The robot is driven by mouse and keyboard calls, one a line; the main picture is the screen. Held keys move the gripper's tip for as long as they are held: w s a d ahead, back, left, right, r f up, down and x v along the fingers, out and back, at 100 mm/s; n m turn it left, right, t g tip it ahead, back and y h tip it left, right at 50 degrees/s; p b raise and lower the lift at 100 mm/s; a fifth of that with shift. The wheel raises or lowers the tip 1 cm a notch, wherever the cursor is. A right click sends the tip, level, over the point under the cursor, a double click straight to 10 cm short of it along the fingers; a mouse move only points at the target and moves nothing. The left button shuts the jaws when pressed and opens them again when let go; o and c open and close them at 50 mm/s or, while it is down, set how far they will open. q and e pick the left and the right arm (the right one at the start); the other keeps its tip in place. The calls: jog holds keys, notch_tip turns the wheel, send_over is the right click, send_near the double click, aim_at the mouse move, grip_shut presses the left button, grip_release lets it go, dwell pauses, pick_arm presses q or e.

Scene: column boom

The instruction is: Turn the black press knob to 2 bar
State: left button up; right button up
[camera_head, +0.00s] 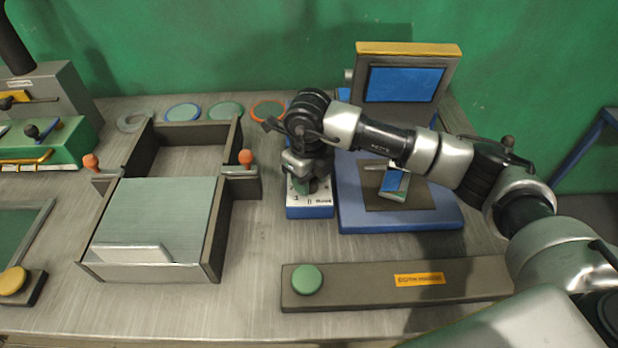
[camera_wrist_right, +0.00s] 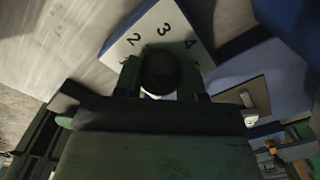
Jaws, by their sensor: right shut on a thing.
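The black knob (camera_wrist_right: 160,72) sits between the fingers of my right gripper (camera_wrist_right: 161,80) in the right wrist view, in front of a white dial face (camera_wrist_right: 150,28) with the numbers 2, 3 and 4. In the head view my right gripper (camera_head: 308,186) points down from above onto the blue dial box (camera_head: 310,212), whose near edge shows 1 and 0. It is shut on the knob, which the gripper hides there. I cannot see a pointer or which number the knob is set to. My left gripper is in neither view.
The press (camera_head: 400,218) with a blue base and blue screen (camera_head: 404,85) stands right beside the dial box. A grey bar with a green button (camera_head: 307,279) lies in front. A dark tray frame (camera_head: 222,240) with orange knobs stands left. Coloured rings (camera_head: 226,110) lie behind.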

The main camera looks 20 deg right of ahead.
jog(key=shift+r, duration=0.1)
jog(key=o, duration=0.9)
notch_tip(320, 180, up, 11)
jog(key=shift+f+b, duration=0.15)
jog(key=shift+b, duration=0.5)
